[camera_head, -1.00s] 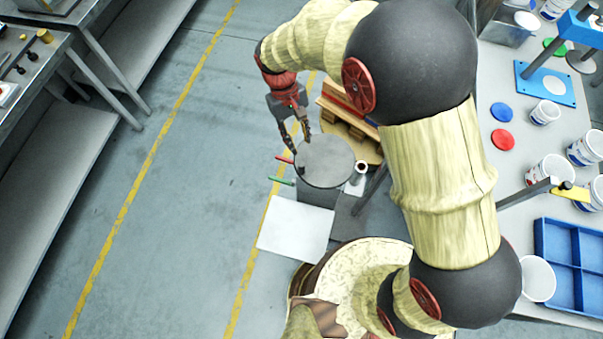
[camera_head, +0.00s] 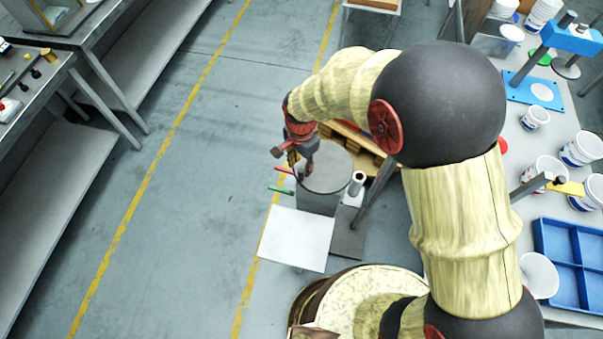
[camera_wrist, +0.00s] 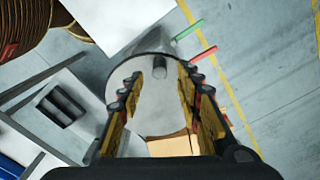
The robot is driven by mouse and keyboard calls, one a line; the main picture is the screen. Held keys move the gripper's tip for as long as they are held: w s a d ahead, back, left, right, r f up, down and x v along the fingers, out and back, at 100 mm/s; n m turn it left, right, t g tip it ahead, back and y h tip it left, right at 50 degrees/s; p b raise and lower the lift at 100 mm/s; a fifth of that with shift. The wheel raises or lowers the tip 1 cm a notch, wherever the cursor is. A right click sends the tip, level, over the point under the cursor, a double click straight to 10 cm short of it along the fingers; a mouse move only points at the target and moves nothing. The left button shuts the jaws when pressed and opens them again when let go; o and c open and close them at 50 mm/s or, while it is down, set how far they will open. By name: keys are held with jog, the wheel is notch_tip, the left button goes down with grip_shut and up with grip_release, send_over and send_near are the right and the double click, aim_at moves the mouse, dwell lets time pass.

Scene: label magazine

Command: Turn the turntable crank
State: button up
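The turntable is a round grey disc (camera_head: 331,174) on a grey pedestal, left of my arm in the head view. The disc also shows in the wrist view (camera_wrist: 150,105). A short upright grey peg, seemingly the crank handle (camera_wrist: 160,68), stands near the disc's edge in the wrist view. My gripper (camera_wrist: 160,74) is open, with one finger on each side of the peg in the picture; whether the fingertips have reached it I cannot tell. In the head view my gripper (camera_head: 303,167) points down over the disc's left part and hides some of it.
A red lever (camera_head: 284,170) and a green lever (camera_head: 281,190) stick out left of the pedestal. A white panel (camera_head: 297,238) lies in front. A metal tube (camera_head: 356,183) stands right of the disc. Floor to the left is clear.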

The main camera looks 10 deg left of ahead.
aim_at(301, 170)
notch_tip(301, 170, down, 6)
jog(key=shift+f, duration=0.1)
jog(key=shift+c, duration=1.1)
grip_shut()
